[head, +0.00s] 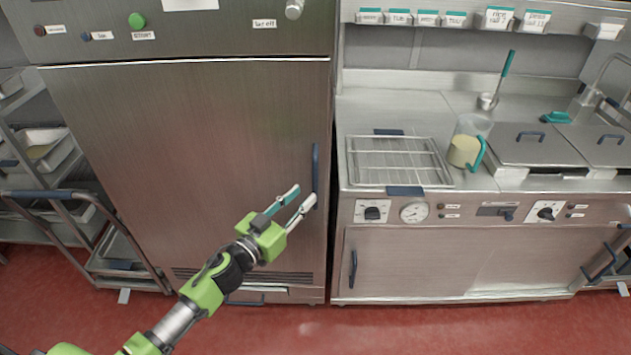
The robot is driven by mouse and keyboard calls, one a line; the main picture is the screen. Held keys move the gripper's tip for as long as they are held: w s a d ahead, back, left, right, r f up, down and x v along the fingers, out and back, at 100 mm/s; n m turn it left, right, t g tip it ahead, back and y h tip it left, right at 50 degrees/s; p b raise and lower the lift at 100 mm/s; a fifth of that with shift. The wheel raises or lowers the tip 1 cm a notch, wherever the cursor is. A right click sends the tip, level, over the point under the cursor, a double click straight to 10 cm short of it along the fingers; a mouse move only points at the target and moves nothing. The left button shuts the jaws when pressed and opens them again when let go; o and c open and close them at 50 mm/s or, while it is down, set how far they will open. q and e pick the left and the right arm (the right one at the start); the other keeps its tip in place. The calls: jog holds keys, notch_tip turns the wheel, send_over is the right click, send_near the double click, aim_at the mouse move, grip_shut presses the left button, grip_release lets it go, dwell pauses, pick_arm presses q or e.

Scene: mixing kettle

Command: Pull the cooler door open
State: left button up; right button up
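The cooler door (190,140) is a large brushed-steel panel at the left of the head view, and it looks closed. Its handle (315,168) is a dark blue vertical bar near the door's right edge. My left gripper (296,194) is open, with its two fingers apart and pointing up and right toward the handle. The fingertips are just left of the handle's lower part in the picture. I cannot tell whether they touch it. Nothing shows between the fingers. My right gripper is not in view.
A steel counter with a wire rack (398,162), a jug (466,150) and lidded wells (538,146) stands to the right. A wheeled trolley (75,210) stands close on the left. The red floor (400,327) in front is clear.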

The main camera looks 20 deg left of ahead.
aim_at(314, 186)
pick_arm(q)
jog(key=x, duration=0.7)
jog(key=shift+s, duration=0.1)
jog(key=shift+s+f, duration=0.1)
grip_shut()
